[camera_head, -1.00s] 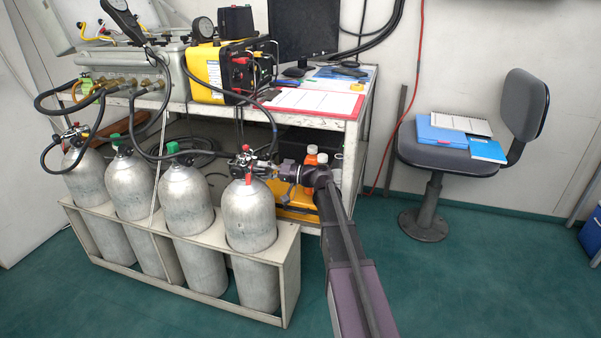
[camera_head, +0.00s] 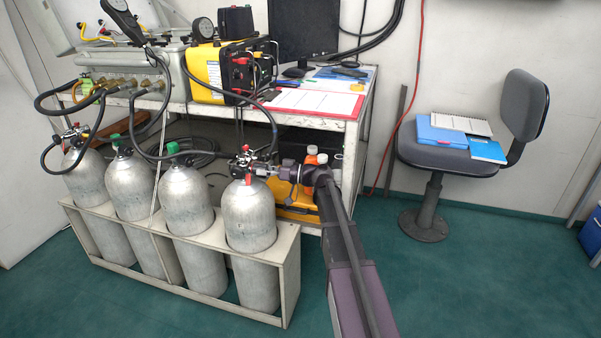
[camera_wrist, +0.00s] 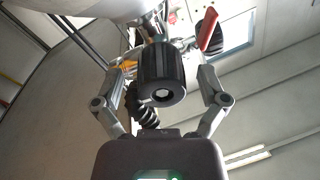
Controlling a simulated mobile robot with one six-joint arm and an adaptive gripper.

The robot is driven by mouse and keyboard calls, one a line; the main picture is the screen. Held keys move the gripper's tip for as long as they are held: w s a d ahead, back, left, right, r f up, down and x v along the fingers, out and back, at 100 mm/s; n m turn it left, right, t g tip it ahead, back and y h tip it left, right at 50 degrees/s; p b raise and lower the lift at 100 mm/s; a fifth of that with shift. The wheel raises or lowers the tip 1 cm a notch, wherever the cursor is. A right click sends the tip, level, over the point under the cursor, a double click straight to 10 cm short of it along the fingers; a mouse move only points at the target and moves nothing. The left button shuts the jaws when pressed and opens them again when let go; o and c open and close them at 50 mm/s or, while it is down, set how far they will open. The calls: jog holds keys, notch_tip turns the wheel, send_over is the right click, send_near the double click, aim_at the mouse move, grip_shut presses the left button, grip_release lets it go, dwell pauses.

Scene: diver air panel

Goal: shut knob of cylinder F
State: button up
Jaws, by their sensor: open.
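Cylinder F (camera_head: 248,212) is the rightmost grey cylinder in the rack, with a faint letter on its front. Its valve (camera_head: 243,163) on top carries a hose and a red part (camera_head: 249,179). In the wrist view its black ribbed knob (camera_wrist: 158,72) faces me, with a pale round centre. My gripper (camera_head: 262,171) is at the right side of the valve in the head view. In the wrist view my gripper (camera_wrist: 163,76) is open, one finger on each side of the knob, with visible gaps. The knob is too small to make out in the head view.
Several similar cylinders (camera_head: 130,188) stand to the left in the pale rack (camera_head: 278,265). A black hose (camera_head: 274,130) rises from the valve towards the bench (camera_head: 335,122). Orange-capped bottles (camera_head: 312,158) stand behind my wrist. A chair (camera_head: 450,150) is at right; the floor between is clear.

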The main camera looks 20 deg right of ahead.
jog(key=n, duration=0.6)
jog(key=shift+n+g, duration=0.3)
jog(key=shift+n, duration=0.1)
jog(key=n+p, duration=0.1)
jog(key=n, duration=0.5)
jog(key=v, duration=1.2)
jog(key=shift+r, duration=0.25)
